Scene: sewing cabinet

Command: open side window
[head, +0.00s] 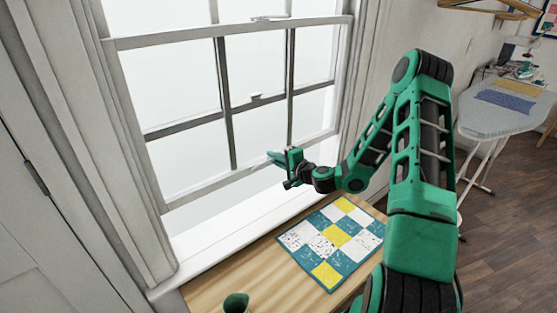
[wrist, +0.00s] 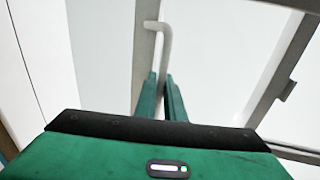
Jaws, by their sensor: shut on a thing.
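The window (head: 233,110) fills the left and middle of the head view, with pale frames and grey bars. The bottom rail (head: 215,186) of its lower sash runs above the white sill (head: 225,225), with a bright band between them. My gripper (head: 272,158) is at the right part of this rail. In the wrist view, a pale bent handle (wrist: 166,45) runs down between the fingers of my gripper (wrist: 162,82), beside an upright frame bar (wrist: 144,50). The fingers are shut on the handle. Its lower end is hidden by the fingers.
A wooden top (head: 245,270) below the window bears a checked quilt (head: 335,240) and a small dark green object (head: 236,302). An ironing board (head: 505,105) stands at the right. Wooden floor (head: 510,210) is clear beside my arm.

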